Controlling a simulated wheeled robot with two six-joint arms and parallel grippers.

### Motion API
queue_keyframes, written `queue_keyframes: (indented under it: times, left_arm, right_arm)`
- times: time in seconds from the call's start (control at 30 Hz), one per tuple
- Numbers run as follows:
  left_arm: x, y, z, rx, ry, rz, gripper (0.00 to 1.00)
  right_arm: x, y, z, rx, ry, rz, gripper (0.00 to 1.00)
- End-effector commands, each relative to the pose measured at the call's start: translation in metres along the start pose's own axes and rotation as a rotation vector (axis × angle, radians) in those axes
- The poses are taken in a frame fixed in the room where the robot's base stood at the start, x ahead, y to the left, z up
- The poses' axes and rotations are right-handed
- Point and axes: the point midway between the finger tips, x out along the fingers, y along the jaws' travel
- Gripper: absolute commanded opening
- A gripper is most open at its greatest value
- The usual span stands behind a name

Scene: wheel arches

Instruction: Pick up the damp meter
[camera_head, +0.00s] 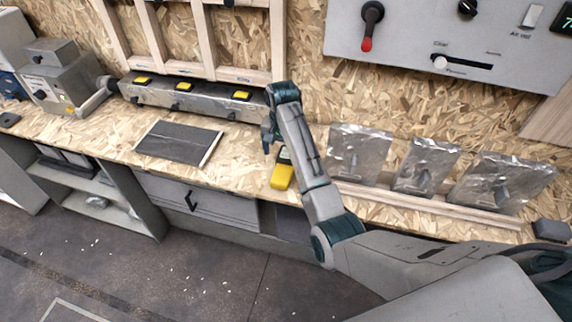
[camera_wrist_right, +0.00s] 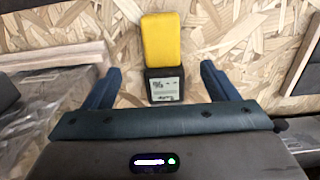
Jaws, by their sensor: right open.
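The damp meter (camera_head: 282,175) is a yellow and black block with a small screen, lying on the wooden worktop near its front edge. In the right wrist view the damp meter (camera_wrist_right: 160,45) has its yellow part at the top and its black end with a lit display toward the gripper. My right gripper (camera_head: 269,140) is over the worktop, beside the meter's black end, and its arm hides part of that end. In the wrist view the right gripper (camera_wrist_right: 158,82) is open, with the black end between its two blue fingers. My left gripper is not in view.
A dark flat panel (camera_head: 178,143) lies left of the meter. Several foil-wrapped packs (camera_head: 358,152) stand in a wooden rack (camera_head: 430,205) to the right. A metal rail with yellow switches (camera_head: 190,98) runs along the back wall. Bare worktop lies between the panel and the meter.

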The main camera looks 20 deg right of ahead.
Motion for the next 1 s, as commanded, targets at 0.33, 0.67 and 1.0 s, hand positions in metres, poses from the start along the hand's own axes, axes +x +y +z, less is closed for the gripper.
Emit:
queue_keyframes:
  times: [0.33, 0.67, 1.0]
  left_arm:
    - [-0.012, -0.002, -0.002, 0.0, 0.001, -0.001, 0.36]
    - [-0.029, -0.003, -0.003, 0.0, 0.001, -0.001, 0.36]
    - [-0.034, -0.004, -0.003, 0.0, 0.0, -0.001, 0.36]
  right_arm:
    - [0.043, -0.002, -0.001, 0.004, -0.005, 0.004, 0.8]
    - [0.074, -0.002, 0.002, 0.004, -0.007, 0.005, 0.8]
    - [0.106, -0.003, 0.002, 0.004, -0.003, 0.002, 0.8]
